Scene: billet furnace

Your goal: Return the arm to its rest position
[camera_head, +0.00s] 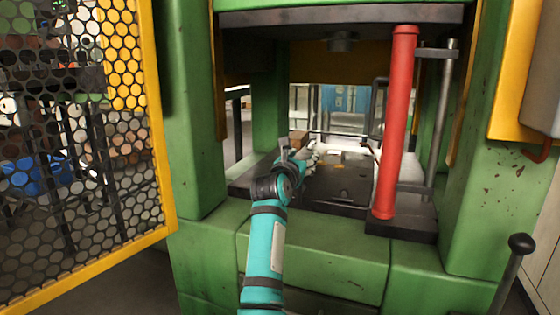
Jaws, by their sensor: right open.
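My right arm, teal with dark joints, reaches up from the bottom edge into the opening of the green press. My right gripper (309,157) is at the end of this arm, over the dark press bed (340,187). It is small and partly hidden by my own wrist; it is open, and I see nothing held in it. A small brown block (298,138) shows just beyond the gripper; I cannot tell whether they touch. My left gripper is not in view.
A red vertical cylinder (396,120) stands right of the arm at the opening. Green press columns (190,110) flank it. A yellow-framed mesh guard (160,150) is at the left. A black-knobbed lever (521,244) stands at lower right. The press top (340,17) hangs above.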

